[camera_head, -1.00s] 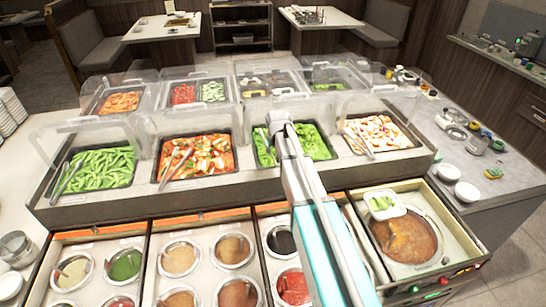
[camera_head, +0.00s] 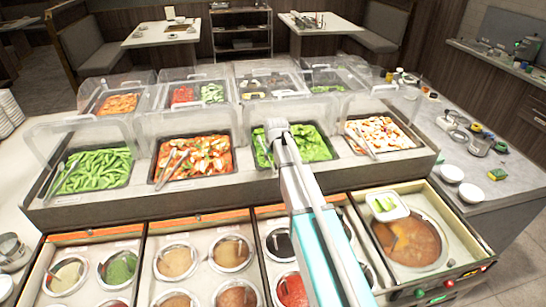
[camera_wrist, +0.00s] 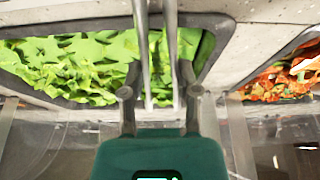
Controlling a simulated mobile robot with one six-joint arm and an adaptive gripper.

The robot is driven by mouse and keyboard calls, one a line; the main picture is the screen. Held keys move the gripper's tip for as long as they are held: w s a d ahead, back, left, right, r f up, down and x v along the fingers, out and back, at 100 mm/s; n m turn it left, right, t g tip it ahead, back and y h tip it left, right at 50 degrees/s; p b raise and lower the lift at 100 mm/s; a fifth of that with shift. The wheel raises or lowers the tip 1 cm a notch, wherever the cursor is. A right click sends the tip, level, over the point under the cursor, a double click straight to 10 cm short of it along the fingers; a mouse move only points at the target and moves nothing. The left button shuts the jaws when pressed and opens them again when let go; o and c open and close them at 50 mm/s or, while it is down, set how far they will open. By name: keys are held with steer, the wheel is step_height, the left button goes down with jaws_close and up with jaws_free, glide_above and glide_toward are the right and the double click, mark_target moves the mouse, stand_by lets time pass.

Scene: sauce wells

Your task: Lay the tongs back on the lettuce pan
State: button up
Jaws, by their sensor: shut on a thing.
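The lettuce pan (camera_head: 338,150) is a dark tray of green leaves in the near row, third from the left. My gripper (camera_head: 277,130) is over its left part and hides some of it. In the wrist view my gripper (camera_wrist: 160,72) is shut on the tongs (camera_wrist: 145,45), two long grey metal arms running between its fingers. They lie across the end of the lettuce pan (camera_wrist: 207,48). A grey end of the tongs (camera_head: 262,148) shows over the leaves. I cannot tell whether the tongs touch them.
A pan of red-and-green food (camera_head: 207,155) is to the left and a pan of pale pieces (camera_head: 385,136) to the right, both with tongs. Clear guards (camera_head: 362,104) stand behind. Sauce wells (camera_head: 232,252) and a soup pot (camera_head: 412,243) are in front.

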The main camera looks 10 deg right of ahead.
steer(key=shift+f+b, duration=0.45)
steer(key=shift+f, duration=0.1)
steer(key=o, duration=0.6)
steer(key=shift+r, duration=0.2)
steer(key=shift+r+p, duration=0.65)
steer(key=shift+p, duration=0.2)
steer(key=p+v, duration=1)
steer(key=v, duration=0.1)
steer(key=shift+s+r+p, duration=0.15)
steer(key=shift+r+p, duration=0.1)
steer(key=shift+p, duration=0.1)
steer(key=s+g, duration=0.1)
steer(key=s, duration=0.7)
steer(key=s+f+g, duration=0.1)
steer(key=s+g, duration=0.1)
steer(key=s, duration=0.7)
steer(key=s+g, duration=0.1)
steer(key=s, duration=0.7)
steer(key=shift+s+a+f, duration=0.15)
steer(key=shift+s+a, duration=0.1)
steer(key=shift+s, duration=0.1)
